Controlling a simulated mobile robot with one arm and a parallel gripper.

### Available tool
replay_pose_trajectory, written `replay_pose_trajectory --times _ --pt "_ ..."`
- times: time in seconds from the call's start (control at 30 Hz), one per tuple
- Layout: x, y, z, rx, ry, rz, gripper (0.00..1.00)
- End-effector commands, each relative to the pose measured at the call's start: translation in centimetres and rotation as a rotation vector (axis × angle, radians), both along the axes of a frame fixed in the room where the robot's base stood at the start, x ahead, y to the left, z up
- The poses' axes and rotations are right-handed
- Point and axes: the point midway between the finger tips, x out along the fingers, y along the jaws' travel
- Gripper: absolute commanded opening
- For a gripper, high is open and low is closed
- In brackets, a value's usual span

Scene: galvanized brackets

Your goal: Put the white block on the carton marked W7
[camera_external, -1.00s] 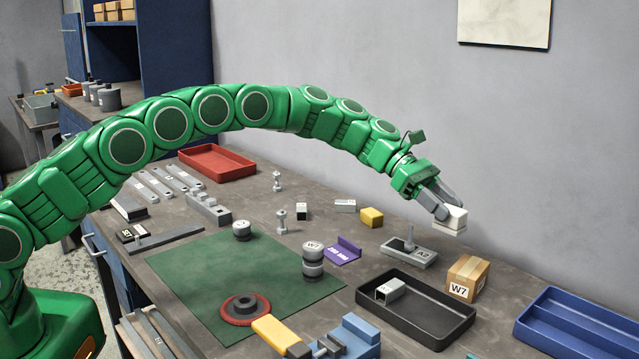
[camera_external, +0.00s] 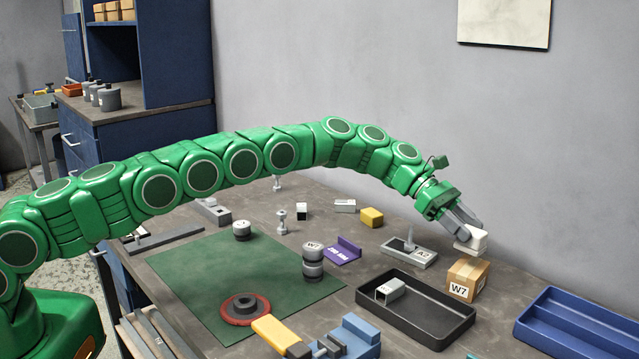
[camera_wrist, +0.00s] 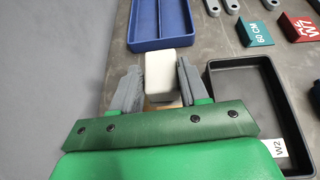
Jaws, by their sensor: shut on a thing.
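The white block (camera_external: 472,242) is held between the fingers of my gripper (camera_external: 466,229), which is shut on it. It also shows in the wrist view (camera_wrist: 159,72) between the two grey fingers (camera_wrist: 155,88). The carton marked W7 (camera_external: 467,281) is a small brown box on the table, with its label facing the camera. The block is just above the carton's top, near its back edge in the external view; I cannot tell whether they touch. In the wrist view only a sliver of the carton (camera_wrist: 160,104) shows beneath the block.
A black tray (camera_external: 432,333) with a grey block in it lies left of the carton. A blue tray (camera_external: 577,322) lies to the right. A grey plate with an upright peg (camera_external: 409,252) stands behind left. A yellow block (camera_external: 371,217) is farther back.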

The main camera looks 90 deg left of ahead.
Motion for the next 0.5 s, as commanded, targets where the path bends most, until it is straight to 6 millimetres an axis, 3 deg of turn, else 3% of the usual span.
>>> replay_pose_trajectory --times 0.5 --pt "0.65 0.08 -0.99 -0.001 0.001 -0.001 0.13"
